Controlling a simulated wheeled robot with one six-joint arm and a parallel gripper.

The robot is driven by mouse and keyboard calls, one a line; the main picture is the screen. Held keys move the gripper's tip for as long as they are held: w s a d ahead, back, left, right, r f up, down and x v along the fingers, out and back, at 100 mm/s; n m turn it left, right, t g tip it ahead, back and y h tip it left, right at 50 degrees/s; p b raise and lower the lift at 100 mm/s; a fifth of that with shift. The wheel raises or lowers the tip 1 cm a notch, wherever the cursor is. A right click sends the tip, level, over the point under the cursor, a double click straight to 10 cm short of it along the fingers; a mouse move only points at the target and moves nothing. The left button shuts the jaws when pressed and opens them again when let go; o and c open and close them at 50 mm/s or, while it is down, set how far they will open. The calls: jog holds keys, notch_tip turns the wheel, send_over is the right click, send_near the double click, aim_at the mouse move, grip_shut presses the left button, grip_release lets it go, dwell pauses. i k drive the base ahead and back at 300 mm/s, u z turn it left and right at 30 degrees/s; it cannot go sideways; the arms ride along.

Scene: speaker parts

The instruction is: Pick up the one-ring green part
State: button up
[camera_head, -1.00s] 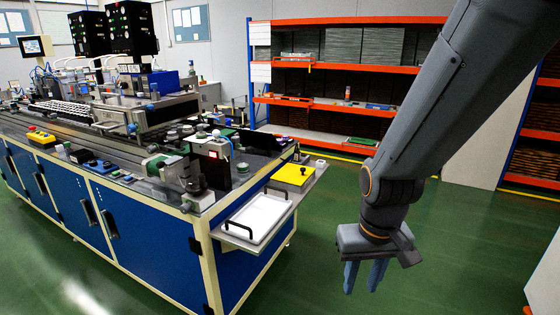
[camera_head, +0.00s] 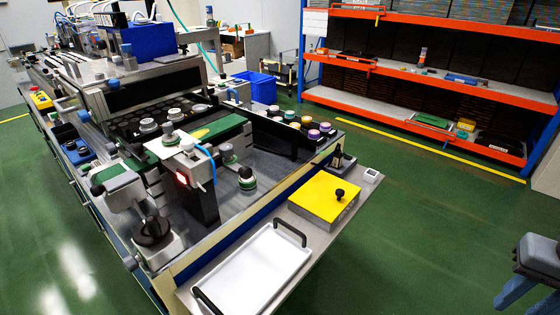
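A small round part (camera_head: 246,179) with a grey top and a green band stands upright on the workbench top, left of the yellow box. I cannot tell how many rings it has. A black tray (camera_head: 272,133) to its upper right holds several round parts with coloured tops, some purple and some yellowish; their rings are too small to read. My gripper (camera_head: 528,302) is at the lower right edge of the view, partly cut off. Its fingers are apart with nothing seen between them. It is well to the right of the workbench, over the floor.
A side shelf carries a white tray (camera_head: 252,268) with black handles and a yellow box (camera_head: 325,196) with a black knob. A machine with a dark column (camera_head: 197,200) stands left of the banded part. Orange shelving (camera_head: 440,95) is at the back; green floor lies between.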

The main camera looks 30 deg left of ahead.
aim_at(251, 183)
jog(key=u, duration=0.25)
jog(key=i, duration=0.9)
jog(key=u, duration=1.35)
jog(key=i, duration=0.8)
jog(key=u, duration=0.8)
